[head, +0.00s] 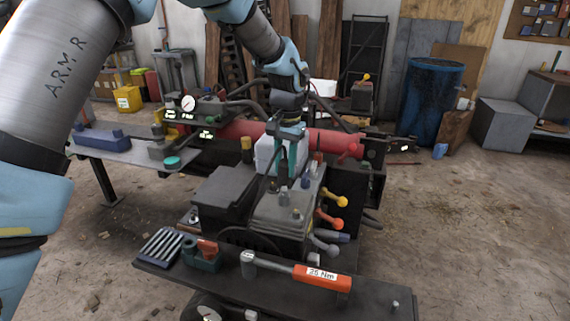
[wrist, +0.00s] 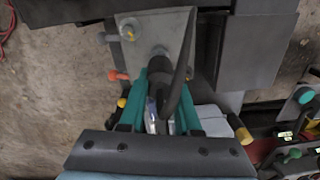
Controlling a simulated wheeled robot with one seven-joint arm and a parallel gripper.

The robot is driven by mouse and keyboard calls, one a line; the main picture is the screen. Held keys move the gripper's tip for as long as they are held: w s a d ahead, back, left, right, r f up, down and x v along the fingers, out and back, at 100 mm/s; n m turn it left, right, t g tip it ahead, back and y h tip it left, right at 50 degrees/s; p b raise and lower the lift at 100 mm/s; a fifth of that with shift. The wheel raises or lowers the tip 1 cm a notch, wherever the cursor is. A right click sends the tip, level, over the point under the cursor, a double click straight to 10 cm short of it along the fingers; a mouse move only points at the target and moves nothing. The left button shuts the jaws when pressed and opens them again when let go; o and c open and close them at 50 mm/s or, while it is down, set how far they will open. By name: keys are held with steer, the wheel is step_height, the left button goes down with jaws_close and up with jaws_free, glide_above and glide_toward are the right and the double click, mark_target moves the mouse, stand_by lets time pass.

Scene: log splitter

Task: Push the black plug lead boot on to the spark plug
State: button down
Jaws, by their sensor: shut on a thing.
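My gripper (head: 291,172) is over the grey engine cover in the head view, pointing down. In the wrist view its two teal fingers (wrist: 162,80) are closed on the black plug lead boot (wrist: 161,89). A thick black lead (wrist: 187,45) curves away from the boot across the grey plate (wrist: 168,24). The spark plug cannot be made out for certain; the fingers and boot cover the place below them. I cannot tell whether the boot touches the plug.
A dark bench (head: 215,284) in front carries an orange-handled torque wrench (head: 312,277) and a rack of tools (head: 162,246). Yellow and orange levers (head: 335,198) stick out at the engine's right. A white tank (head: 267,155) and red cylinder (head: 235,130) stand behind. A blue barrel (head: 432,98) is farther back.

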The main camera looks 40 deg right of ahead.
steer(key=shift+f+b, duration=0.65)
steer(key=shift+f, duration=0.75)
steer(key=c, duration=0.5)
jaws_free()
steer(key=shift+c, duration=0.2)
step_height(320, 180, up, 11)
steer(key=b, duration=0.2)
steer(key=shift+s+b, duration=0.15)
steer(key=shift+b, duration=0.15)
steer(key=shift+f, duration=0.15)
